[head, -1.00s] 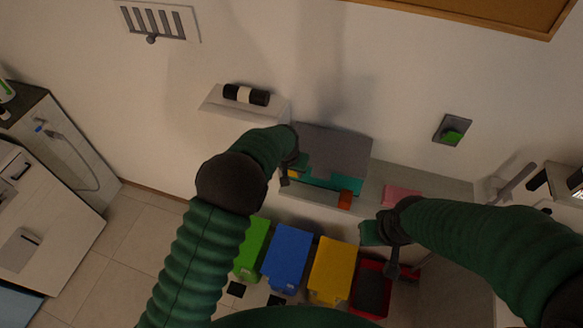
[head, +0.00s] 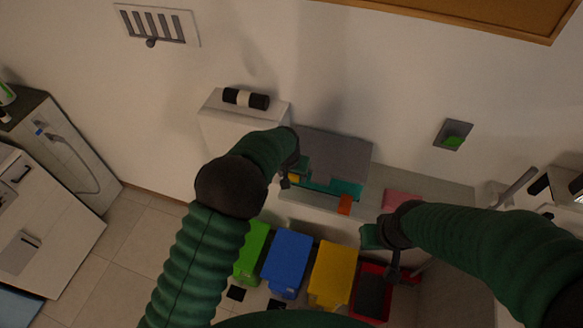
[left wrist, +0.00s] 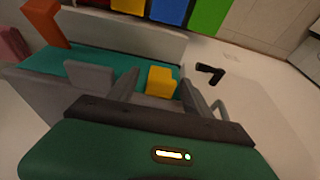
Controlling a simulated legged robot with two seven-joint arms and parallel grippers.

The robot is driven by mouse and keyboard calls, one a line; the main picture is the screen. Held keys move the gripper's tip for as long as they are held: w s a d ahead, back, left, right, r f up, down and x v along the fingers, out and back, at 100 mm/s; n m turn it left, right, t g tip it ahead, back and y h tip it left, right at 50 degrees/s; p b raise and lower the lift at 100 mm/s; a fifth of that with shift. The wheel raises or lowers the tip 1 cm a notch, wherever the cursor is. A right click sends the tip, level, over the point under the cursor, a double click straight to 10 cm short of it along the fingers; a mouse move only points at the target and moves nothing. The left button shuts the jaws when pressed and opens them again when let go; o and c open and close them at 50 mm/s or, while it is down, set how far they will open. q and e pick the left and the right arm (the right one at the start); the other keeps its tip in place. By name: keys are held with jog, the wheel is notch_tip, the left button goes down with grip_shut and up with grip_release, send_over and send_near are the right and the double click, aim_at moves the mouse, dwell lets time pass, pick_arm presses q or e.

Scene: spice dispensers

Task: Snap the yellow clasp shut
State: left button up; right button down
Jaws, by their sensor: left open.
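The yellow clasp (left wrist: 161,82) is a small block at the near edge of a teal-and-grey case (head: 335,150). It also shows in the head view (head: 294,178), partly hidden by my left gripper. My left gripper (left wrist: 158,92) is open in the left wrist view, with one finger on each side of the yellow clasp. I cannot tell whether the fingers touch it. An orange clasp (head: 345,204) stands up at the case's other end; it also shows in the left wrist view (left wrist: 46,22). My right gripper (head: 393,268) hangs to the right of the case, its fingers unclear.
The case lies on a pale ledge (head: 425,185) with a pink item (head: 402,200). Green, blue (head: 287,262), yellow (head: 332,272) and red bins stand below. A black-and-white roll (head: 246,98) lies on a white box to the left.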

pick_arm(q)
jog(key=b+v, duration=0.4)
jog(key=v, duration=1.2)
jog(key=shift+w+b, duration=0.15)
jog(key=shift+b, duration=0.15)
jog(key=s+a+f+n+y+b, duration=0.1)
jog(key=s+a+f+n+b, duration=0.2)
jog(key=s+a+f+b, duration=0.7)
jog(key=s+a+f, duration=0.8)
jog(key=s+f, duration=0.3)
jog(key=s, duration=0.1)
jog(key=shift+s+a+n+g, duration=0.25)
jog(key=shift+s+n+g, duration=0.05)
jog(key=shift+s, duration=0.1)
